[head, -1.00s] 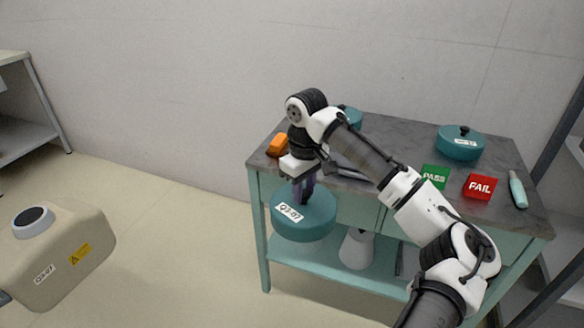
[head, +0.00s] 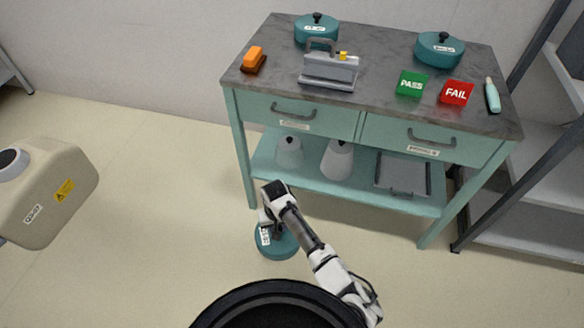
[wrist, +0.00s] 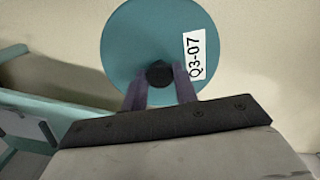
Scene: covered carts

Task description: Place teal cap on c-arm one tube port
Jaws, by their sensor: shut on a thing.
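The teal cap (head: 274,245) is a round disc with a white label, held above the floor in front of the cart. In the wrist view the cap (wrist: 150,42) shows the label Q3-07 and a black knob. My gripper (wrist: 160,78) is shut on that knob, one finger on each side. In the head view my gripper (head: 277,229) is partly hidden by my arm. A beige rounded housing (head: 48,190) with a grey-ringed dark port (head: 12,160) on top stands at the left, apart from the cap. Its small label is hard to read now.
A teal cart (head: 300,115) holds two more teal caps (head: 316,30) (head: 440,47), an orange block (head: 253,58), a grey device (head: 329,70), PASS (head: 411,83) and FAIL (head: 456,92) blocks and a bottle (head: 492,96). Open floor (head: 165,190) lies between cart and housing.

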